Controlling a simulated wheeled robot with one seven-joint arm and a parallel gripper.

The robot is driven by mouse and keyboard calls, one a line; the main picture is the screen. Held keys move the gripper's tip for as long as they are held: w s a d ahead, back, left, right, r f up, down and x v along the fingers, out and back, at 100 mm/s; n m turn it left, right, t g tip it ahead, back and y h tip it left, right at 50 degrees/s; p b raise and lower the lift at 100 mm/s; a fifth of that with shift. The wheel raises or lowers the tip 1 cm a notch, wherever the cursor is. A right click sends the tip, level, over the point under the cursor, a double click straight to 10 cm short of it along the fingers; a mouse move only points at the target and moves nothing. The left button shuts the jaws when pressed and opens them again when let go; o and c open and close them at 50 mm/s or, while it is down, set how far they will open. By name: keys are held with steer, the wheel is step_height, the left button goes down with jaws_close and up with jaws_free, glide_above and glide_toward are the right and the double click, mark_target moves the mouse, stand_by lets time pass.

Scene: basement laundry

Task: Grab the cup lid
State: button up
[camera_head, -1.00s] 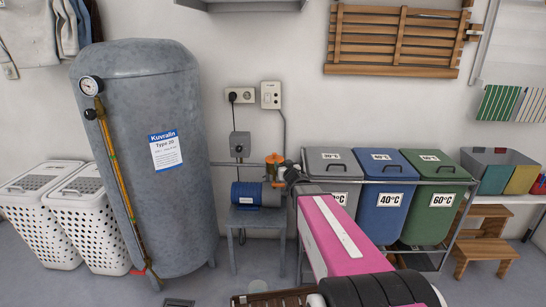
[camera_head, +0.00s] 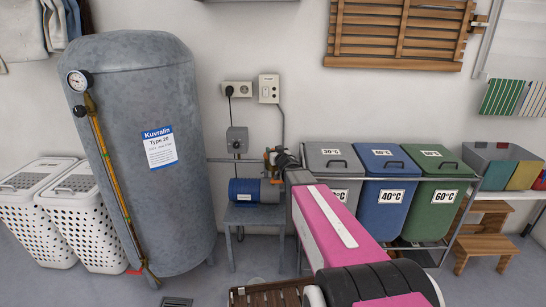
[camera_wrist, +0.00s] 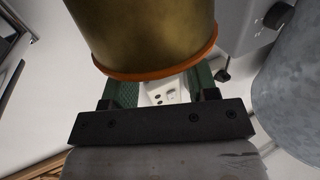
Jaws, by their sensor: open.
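In the head view an orange part (camera_head: 268,162) shows just above the blue pump, mostly covered by my gripper (camera_head: 283,158). In the wrist view a brassy cylinder (camera_wrist: 145,30) with an orange rim (camera_wrist: 160,72) fills the top middle. It looks like the cup with its lid, but I cannot tell where the lid begins. My gripper (camera_wrist: 162,90) is open, its green fingers spread beneath the cylinder in the picture. The cylinder hides the fingertips, so I cannot tell whether they touch it. A pale socket shows through the gap.
The blue pump (camera_head: 256,191) sits on a small grey stand (camera_head: 254,216). A large grey tank (camera_head: 143,130) stands close on the left. Labelled bins (camera_head: 383,195) in a metal rack stand on the right. Wall sockets (camera_head: 268,89) and a control box (camera_head: 237,140) are behind.

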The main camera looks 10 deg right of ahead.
steer(key=w, duration=0.4)
steer(key=shift+a+f, duration=0.15)
steer(key=shift+a, duration=0.2)
steer(key=shift+s, duration=0.1)
jaws_close()
